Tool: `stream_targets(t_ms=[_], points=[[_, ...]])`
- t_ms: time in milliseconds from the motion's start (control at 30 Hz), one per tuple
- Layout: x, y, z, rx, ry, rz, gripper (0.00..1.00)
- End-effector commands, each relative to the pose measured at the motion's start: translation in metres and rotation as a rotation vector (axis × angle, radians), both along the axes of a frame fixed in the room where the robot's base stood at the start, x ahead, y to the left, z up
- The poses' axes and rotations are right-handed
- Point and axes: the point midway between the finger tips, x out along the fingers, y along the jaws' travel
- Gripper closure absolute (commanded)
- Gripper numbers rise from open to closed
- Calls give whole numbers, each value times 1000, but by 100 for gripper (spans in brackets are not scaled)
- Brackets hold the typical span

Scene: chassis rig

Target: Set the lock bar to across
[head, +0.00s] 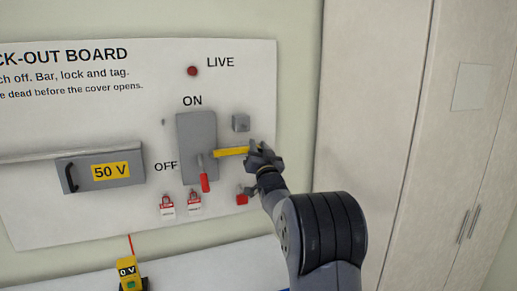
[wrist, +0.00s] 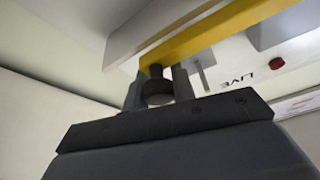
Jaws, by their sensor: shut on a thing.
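The yellow lock bar (head: 232,152) reaches sideways, near level, from the right part of the grey switch box (head: 197,135) to my gripper (head: 262,158). In the wrist view the yellow bar (wrist: 210,35) runs across the top, with a dark round knob (wrist: 157,88) below it between my jaws. My gripper is shut on the lock bar at its right end; the fingers partly hide that end. The red switch handle (head: 205,182) points down beside OFF. A small grey block (head: 240,122) sits on the board just above the bar.
Red padlocks (head: 194,203) with tags hang below the switch, and a red lock (head: 242,198) sits near my wrist. A yellow meter (head: 128,272) reads 0 V below. Tall cabinets (head: 400,120) stand at right.

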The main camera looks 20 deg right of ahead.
Motion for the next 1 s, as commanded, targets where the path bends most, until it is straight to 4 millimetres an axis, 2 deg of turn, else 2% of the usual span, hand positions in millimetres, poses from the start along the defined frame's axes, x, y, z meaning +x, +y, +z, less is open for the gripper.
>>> stream_targets(t_ms=[367, 800, 1000], points=[[0, 4, -3, 0, 1, 1, 100], [1, 58, -5, 1, -1, 3, 100], [0, 65, -1, 0, 1, 3, 100]])
